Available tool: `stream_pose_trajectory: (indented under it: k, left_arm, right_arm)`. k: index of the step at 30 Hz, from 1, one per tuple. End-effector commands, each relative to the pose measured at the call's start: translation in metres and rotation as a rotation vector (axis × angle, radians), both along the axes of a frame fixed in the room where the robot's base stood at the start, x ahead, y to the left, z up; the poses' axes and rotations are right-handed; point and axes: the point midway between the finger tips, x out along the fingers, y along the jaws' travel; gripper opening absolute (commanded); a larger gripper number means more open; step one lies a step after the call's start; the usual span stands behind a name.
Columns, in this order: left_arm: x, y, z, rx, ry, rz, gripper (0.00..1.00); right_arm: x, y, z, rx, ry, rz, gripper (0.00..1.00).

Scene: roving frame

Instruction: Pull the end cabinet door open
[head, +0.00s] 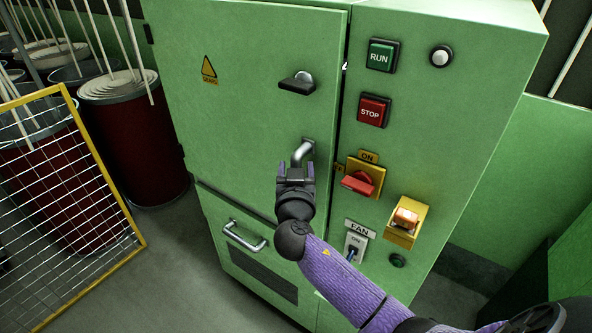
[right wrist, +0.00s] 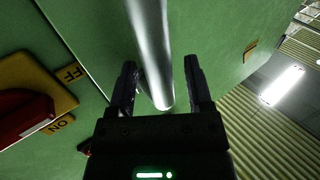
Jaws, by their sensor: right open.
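The end cabinet door (head: 235,110) is a green panel with hinges on its left side. A dark gap shows along its right edge; I cannot tell how far it stands off the frame. A black latch knob (head: 297,83) sits on its upper right part. Below it is a metal bar handle (head: 304,150). My right gripper (head: 296,168) is at the lower end of this handle, jaws open. In the right wrist view the handle bar (right wrist: 152,50) runs between the two spread fingers (right wrist: 160,85). My left gripper is not in view.
A lower panel has its own handle (head: 245,236). Right of the door are the RUN button (head: 382,56), STOP button (head: 372,109), red rotary switch (head: 359,182) and fan switch (head: 354,244). A yellow-framed mesh guard (head: 62,200) and red cans (head: 135,150) stand left.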

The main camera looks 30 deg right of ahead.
Motion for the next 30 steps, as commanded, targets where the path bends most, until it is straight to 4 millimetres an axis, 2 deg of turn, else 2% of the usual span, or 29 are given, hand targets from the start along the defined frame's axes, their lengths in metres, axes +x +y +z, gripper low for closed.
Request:
stream_pose_trajectory:
  k: [5,12,15,30]
  left_arm:
    - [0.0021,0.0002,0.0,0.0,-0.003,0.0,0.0]
    - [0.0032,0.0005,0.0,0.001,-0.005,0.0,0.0]
    - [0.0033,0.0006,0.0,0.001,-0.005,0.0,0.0]
    - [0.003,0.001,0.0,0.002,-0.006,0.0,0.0]
  right_arm:
    - [0.0001,0.0002,0.0,0.0,0.0,0.001,0.65]
    - [-0.0001,0.0004,-0.0001,0.0,0.0,0.001,0.16]
    - [-0.0001,0.0004,-0.0001,0.0,0.0,0.001,0.0]
    - [-0.0002,0.0005,-0.0003,0.0,0.001,0.001,0.0]
